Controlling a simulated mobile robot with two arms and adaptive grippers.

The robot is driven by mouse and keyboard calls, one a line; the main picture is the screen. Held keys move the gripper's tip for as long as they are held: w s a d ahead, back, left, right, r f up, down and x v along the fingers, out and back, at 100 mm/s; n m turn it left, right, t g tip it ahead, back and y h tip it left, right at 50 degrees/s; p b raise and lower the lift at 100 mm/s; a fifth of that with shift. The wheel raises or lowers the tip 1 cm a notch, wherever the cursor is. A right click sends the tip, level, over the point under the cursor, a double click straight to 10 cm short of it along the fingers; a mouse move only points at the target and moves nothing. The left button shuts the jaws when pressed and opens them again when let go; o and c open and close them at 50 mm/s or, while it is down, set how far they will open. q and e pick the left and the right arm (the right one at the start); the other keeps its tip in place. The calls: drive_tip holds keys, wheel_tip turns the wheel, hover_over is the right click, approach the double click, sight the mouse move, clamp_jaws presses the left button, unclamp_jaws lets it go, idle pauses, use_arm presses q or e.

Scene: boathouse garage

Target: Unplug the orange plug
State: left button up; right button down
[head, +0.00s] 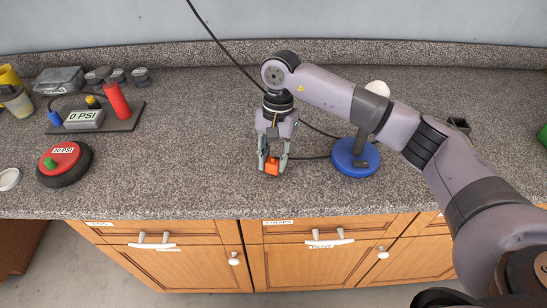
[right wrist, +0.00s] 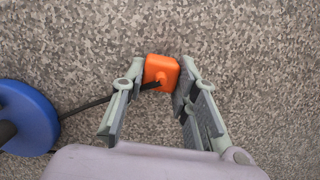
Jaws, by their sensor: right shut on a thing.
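The orange plug (head: 271,166) is a small block near the front of the speckled grey counter. My right gripper (head: 273,163) points down over it and is shut on it. In the right wrist view the plug (right wrist: 161,73) sits between the fingertips (right wrist: 160,88), against the right finger. No socket shows around the plug in either view. My left gripper is not in view.
Another black cable (head: 222,43) comes down from the wall behind my right arm. At left are a dark board (head: 122,123) with a "0 PSI" block and a red cylinder, and a red-topped "20 PSI" disc (head: 62,158). The counter left of the gripper is clear.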

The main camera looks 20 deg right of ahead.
drive_tip(key=shift+f+b, duration=0.4)
idle(0.4)
drive_tip(key=c, duration=1.2)
unclamp_jaws()
drive_tip(key=shift+r, duration=0.1)
drive_tip(key=r, duration=0.4)
drive_tip(key=w+d+r, duration=0.1)
drive_tip(key=r, duration=0.2)
drive_tip(key=w+r, duration=0.1)
drive_tip(key=r, duration=0.3)
drive_tip(key=shift+d+r, duration=0.25)
drive_tip(key=shift+r, duration=0.05)
drive_tip(key=shift+c, duration=0.5)
clamp_jaws()
